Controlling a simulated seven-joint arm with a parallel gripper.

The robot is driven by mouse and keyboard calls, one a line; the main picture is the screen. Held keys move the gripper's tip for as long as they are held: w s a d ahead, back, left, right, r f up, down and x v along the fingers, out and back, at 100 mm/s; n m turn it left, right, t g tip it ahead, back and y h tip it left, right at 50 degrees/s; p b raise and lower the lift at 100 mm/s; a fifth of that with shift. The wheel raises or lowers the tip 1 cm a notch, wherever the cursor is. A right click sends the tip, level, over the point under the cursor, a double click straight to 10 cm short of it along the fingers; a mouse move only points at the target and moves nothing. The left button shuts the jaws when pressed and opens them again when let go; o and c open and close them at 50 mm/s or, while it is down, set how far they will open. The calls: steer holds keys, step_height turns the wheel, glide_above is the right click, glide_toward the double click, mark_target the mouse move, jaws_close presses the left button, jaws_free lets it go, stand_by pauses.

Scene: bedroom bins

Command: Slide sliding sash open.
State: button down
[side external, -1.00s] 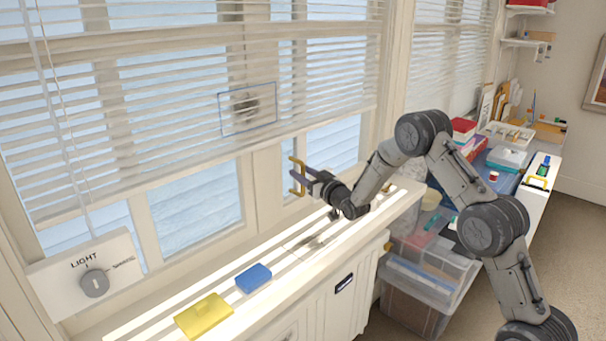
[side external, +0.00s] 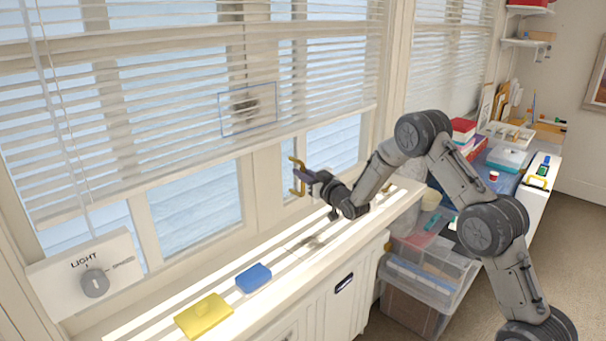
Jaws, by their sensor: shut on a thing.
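The window (side external: 194,207) stands behind the sill, with its panes partly covered by lowered blinds. My gripper (side external: 300,177) reaches from the right and is shut on this handle. Its fingers overlap the handle, so their exact contact is partly hidden. A square outlined panel with a dark smudge (side external: 247,108) shows in front of the blinds above the handle. I cannot tell clearly which pane is the sliding sash.
A yellow block (side external: 204,316) and a blue block (side external: 254,278) lie on the white sill (side external: 306,247). A panel with a light dial (side external: 95,283) is at the left. Clear plastic bins (side external: 424,290) stand below at the right.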

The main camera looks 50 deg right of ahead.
stand_by(0.9)
steer(key=a, duration=1.1)
steer(key=shift+a, duration=0.4)
steer(key=c, duration=0.8)
jaws_free()
steer(key=shift+c, duration=0.2)
steer(key=s+a, duration=0.2)
steer(key=s, duration=1.1)
steer(key=shift+s+a, duration=0.3)
